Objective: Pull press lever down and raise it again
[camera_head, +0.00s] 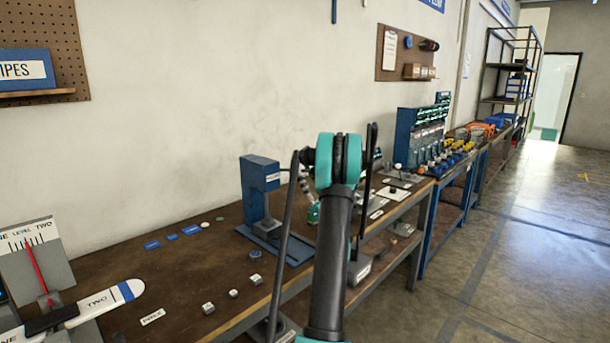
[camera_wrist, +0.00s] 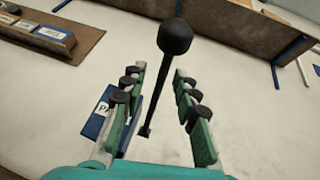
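The blue press (camera_head: 260,178) stands on the workbench in the head view, its base plate flat on the top. In the wrist view, part of its blue labelled body (camera_wrist: 97,124) shows beside the left finger. The press lever (camera_wrist: 175,38) is a thin dark rod with a black ball knob. Its rod runs between the two fingers of my gripper (camera_wrist: 160,73), and the knob sticks out past the fingertips. The fingers are apart, with visible gaps on both sides of the rod. In the head view my arm hides the gripper and most of the lever.
The workbench (camera_head: 170,265) holds several small grey blocks, blue tags and a level gauge (camera_head: 40,255) at the left. Further right stand a blue panel (camera_head: 420,135) and more benches. The wall is close behind; open floor lies right.

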